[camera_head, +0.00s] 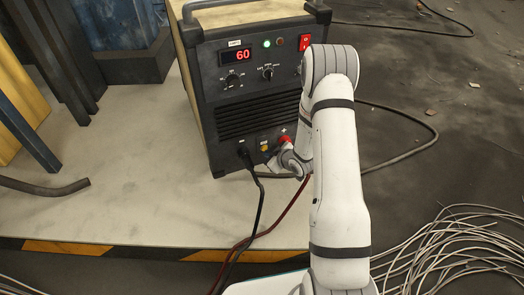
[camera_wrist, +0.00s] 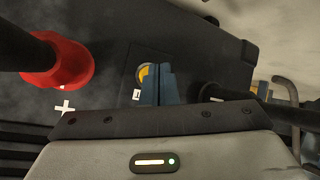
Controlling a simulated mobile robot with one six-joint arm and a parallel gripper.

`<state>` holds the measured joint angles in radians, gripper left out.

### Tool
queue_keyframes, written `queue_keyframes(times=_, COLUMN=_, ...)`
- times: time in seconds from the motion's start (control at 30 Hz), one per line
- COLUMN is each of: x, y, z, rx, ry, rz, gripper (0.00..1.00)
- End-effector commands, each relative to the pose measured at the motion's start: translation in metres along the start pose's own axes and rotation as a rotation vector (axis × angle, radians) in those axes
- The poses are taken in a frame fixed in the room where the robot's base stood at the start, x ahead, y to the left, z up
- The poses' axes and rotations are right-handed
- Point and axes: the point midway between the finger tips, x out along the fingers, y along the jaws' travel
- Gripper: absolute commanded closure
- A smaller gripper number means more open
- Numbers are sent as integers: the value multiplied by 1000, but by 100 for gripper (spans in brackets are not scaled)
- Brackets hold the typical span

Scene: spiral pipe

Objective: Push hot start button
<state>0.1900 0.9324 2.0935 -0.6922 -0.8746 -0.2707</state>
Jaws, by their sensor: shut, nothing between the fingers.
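The welding machine (camera_head: 258,118) stands on the pale floor, with a lit red display reading 60. A small round yellow button (camera_head: 264,148) sits low on its front panel, between the black and red cable plugs. In the wrist view, the yellow button (camera_wrist: 142,73) is partly hidden behind my fingertips. My gripper (camera_wrist: 158,70) is shut and empty, its blue-grey fingers together over the button's right part. I cannot tell whether the fingertips touch it. In the head view, my arm comes in from the lower right, and its wrist is close to the panel's lower part.
A red plug (camera_wrist: 58,65) with a thick cable stands out at left in the wrist view. A black plug (camera_wrist: 212,91) is at right. On the upper panel are a red switch (camera_head: 305,42), a green lamp (camera_head: 266,43) and knobs. Loose wires (camera_head: 450,245) lie at lower right.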

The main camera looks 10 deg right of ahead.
Motion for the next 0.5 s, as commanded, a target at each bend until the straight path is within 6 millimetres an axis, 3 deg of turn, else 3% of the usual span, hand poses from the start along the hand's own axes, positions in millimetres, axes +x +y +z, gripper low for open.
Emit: queue_keyframes(times=0.5, x=-39, y=-21, z=22, rx=1, ry=-1, rz=0, gripper=100)
